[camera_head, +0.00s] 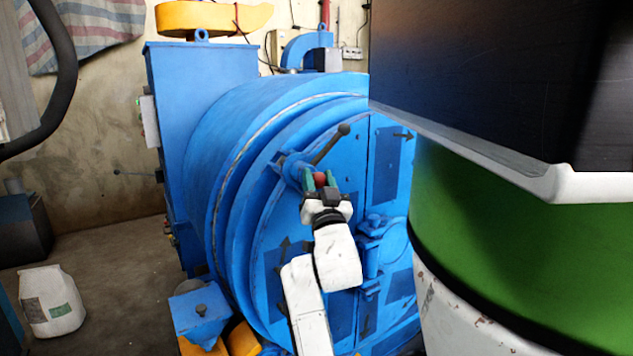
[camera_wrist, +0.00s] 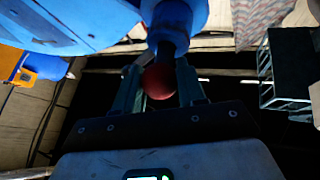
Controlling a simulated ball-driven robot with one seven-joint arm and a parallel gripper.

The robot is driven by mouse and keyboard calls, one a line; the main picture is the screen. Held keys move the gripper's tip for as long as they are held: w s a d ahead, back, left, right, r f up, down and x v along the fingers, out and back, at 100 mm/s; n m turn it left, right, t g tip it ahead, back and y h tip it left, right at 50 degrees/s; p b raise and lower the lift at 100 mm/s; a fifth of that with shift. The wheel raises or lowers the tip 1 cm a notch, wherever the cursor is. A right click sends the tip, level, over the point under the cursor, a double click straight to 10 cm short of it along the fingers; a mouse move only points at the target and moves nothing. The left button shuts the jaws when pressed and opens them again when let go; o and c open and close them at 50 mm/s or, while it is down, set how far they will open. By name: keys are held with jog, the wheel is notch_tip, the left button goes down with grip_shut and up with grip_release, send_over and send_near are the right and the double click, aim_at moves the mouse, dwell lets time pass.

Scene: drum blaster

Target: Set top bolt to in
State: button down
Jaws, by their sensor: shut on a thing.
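The drum blaster (camera_head: 250,140) is a large blue drum with a round door at its front. The top bolt (camera_head: 293,165) sits at the upper left of the door, with a red ball knob (camera_head: 320,179). My gripper (camera_head: 320,181) is at the knob, its fingers on either side of it. In the wrist view the red knob (camera_wrist: 159,82) sits between the two fingers of my gripper (camera_wrist: 159,88), at the end of a dark rod from a blue cylinder (camera_wrist: 178,18). My gripper is shut on the knob. The fingers partly hide the knob in the head view.
A dark lever with a ball end (camera_head: 343,130) sticks up just above the bolt. A blue hinge or latch block (camera_head: 375,238) is to the right of my arm. A green and white barrel (camera_head: 500,260) fills the right foreground. A white jug (camera_head: 50,300) stands on the floor at left.

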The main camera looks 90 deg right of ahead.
jog(key=shift+s, duration=0.25)
jog(key=c, duration=0.7)
grip_release()
jog(key=shift+d, duration=0.1)
jog(key=shift+w+f, duration=0.1)
jog(key=shift+a+f, duration=0.2)
jog(key=shift+a, duration=0.05)
jog(key=b+v, duration=0.6)
jog(key=v, duration=0.4)
jog(key=shift+a, duration=0.1)
